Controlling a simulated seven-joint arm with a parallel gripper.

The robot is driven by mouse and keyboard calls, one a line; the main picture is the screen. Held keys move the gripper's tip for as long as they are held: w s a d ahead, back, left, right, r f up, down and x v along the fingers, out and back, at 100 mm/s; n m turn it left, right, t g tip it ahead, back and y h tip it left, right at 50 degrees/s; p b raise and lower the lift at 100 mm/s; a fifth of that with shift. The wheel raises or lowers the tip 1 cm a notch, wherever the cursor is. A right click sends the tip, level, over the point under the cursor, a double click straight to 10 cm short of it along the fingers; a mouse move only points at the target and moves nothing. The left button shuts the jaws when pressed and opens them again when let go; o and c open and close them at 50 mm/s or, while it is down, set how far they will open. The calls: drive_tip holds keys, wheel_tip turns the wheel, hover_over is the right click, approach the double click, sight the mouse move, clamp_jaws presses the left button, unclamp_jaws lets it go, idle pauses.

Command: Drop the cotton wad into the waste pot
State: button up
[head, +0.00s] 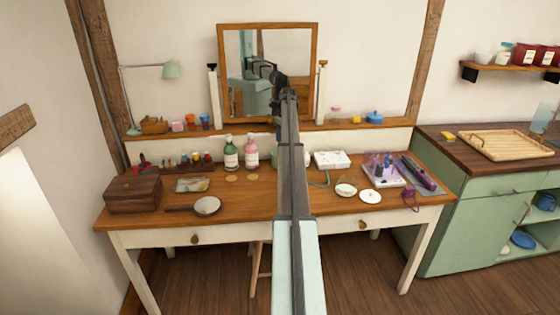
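My arm reaches forward over the wooden dressing table (285,199), and my gripper (279,82) is at its far end, high in front of the mirror. Its fingers are small and dark, and I cannot tell whether they are open or shut or hold anything. I cannot clearly make out a cotton wad. A small white rounded thing (307,158) shows partly behind my arm. A small open white pot (346,190) stands right of my arm, beside a white disc like a lid (371,196). I cannot tell which vessel is the waste pot; a greenish one (275,157) is partly hidden by my arm.
Green (231,156) and pink (251,154) bottles stand left of my arm. A wooden box (133,194) and hand mirror (206,206) lie further left. A white box (332,159) and clear organiser (383,168) stand right. The framed mirror (312,75) rises behind. The front middle is fairly clear.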

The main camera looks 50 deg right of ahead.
drive_tip(key=o, duration=1.1)
drive_tip(key=r, duration=0.4)
drive_tip(key=s+r, duration=0.1)
drive_tip(key=r, duration=0.4)
drive_tip(key=s+r, duration=0.1)
drive_tip(key=r, duration=0.3)
drive_tip(key=shift+r, duration=0.3)
